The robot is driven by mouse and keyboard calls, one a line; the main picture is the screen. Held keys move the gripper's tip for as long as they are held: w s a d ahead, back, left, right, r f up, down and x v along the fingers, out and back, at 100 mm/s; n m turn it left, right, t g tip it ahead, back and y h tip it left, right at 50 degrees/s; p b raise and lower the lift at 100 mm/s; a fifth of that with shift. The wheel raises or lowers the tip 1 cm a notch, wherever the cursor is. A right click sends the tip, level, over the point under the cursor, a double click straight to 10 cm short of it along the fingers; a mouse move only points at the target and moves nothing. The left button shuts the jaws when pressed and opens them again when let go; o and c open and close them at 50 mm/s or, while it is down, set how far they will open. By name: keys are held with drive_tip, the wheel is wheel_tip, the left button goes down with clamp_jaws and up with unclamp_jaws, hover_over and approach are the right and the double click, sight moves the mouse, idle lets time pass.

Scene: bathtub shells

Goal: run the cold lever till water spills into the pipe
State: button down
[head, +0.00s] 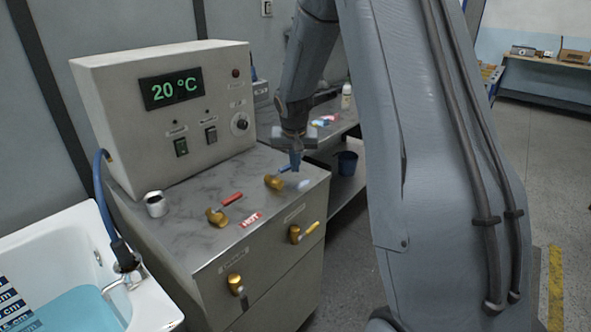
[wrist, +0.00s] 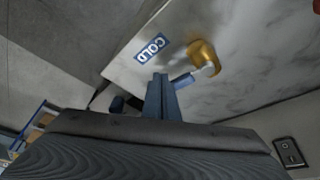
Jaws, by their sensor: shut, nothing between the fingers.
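The cold valve (head: 273,182) is a brass body on the steel cabinet top, right of the hot valve. In the wrist view its brass body (wrist: 204,55) carries a short blue lever (wrist: 184,81), beside a blue COLD label (wrist: 151,47). My gripper (head: 296,165) points down at this lever, its fingers shut and empty. In the wrist view the fingertips (wrist: 161,80) are right beside the lever's free end; I cannot tell whether they touch. The white tub (head: 147,298) at lower left holds blue water (head: 80,312). No pipe is clearly identifiable.
The hot valve (head: 217,217) has a red lever and a HOT label (head: 251,219). Two brass valves, left (head: 235,284) and right (head: 296,234), sit on the cabinet front. A control box (head: 165,110) reads 20 °C. A metal cylinder (head: 155,204) stands left on the top.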

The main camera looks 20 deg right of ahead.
drive_tip(key=shift+w, duration=0.4)
drive_tip(key=shift+s+d, duration=0.1)
idle(0.4)
drive_tip(key=shift+s+d, duration=0.15)
drive_tip(key=shift+s, duration=0.15)
drive_tip(key=shift+s+d+r+p, duration=0.15)
drive_tip(key=shift+s+d, duration=0.15)
drive_tip(key=shift+s, duration=0.35)
drive_tip(key=shift+s+d+f+p, duration=0.15)
drive_tip(key=shift+s+d, duration=0.15)
drive_tip(key=shift+s, duration=0.3)
drive_tip(key=s+d+r+b, duration=0.1)
drive_tip(key=s+r+b, duration=0.1)
drive_tip(key=r, duration=0.7)
drive_tip(key=shift+s+d+r, duration=0.15)
drive_tip(key=shift+s+d, duration=0.2)
drive_tip(key=shift+s, duration=0.5)
